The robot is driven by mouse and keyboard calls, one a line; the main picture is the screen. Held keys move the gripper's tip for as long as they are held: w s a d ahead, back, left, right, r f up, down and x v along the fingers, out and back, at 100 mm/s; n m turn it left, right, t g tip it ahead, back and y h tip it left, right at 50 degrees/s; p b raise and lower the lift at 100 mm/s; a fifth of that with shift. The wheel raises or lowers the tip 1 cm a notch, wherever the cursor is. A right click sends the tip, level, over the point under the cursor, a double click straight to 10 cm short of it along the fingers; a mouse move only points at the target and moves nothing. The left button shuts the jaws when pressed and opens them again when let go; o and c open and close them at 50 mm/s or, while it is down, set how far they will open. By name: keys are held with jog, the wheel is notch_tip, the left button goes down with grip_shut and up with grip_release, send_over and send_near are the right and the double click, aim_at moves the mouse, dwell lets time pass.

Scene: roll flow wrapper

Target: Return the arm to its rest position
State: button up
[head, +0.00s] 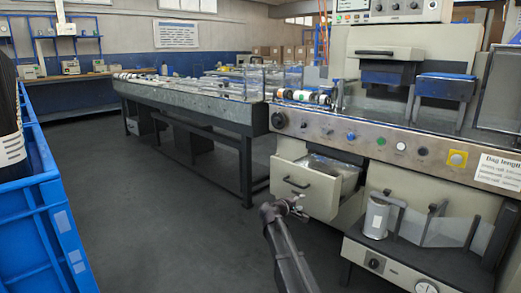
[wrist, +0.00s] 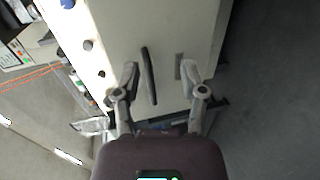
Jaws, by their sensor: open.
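My gripper (wrist: 158,72) is open and empty in the wrist view, its two fingers apart on either side of the dark handle (wrist: 149,75) of a cream drawer (wrist: 170,30). I cannot tell whether it touches the handle. In the head view my gripper (head: 294,205) is small, at the end of my dark arm, low in front of the machine. The drawer (head: 303,187) stands pulled out there, with its handle (head: 297,183) facing me and something clear and grey inside it.
The wrapper's control panel (head: 350,135) with knobs and a yellow button lies above the drawer. A white roll (head: 376,218) stands on the lower shelf to the right. A blue crate (head: 45,220) is at the left. The grey floor (head: 170,200) between is clear.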

jog(key=s+d+f+m+g+y+p, duration=0.1)
jog(key=s+d+m+g+y+p, duration=0.2)
jog(key=s, duration=0.7)
jog(key=s+d+f+m+g+y+p, duration=0.1)
jog(key=s+d+m+g+p, duration=0.3)
jog(key=s, duration=0.7)
jog(key=s+a+r+m+g+y+p, duration=0.1)
jog(key=s+a+g+y+p, duration=0.2)
jog(key=s, duration=0.6)
jog(key=s+a+r+m+g+y+p, duration=0.1)
jog(key=s+a+y+p, duration=0.3)
jog(key=s, duration=0.5)
notch_tip(320, 180, up, 37)
jog(key=d+p, duration=0.1)
jog(key=p, duration=3.6)
jog(key=shift+s+r+p, duration=0.15)
jog(key=shift+r+p, duration=0.05)
jog(key=shift+p, duration=0.2)
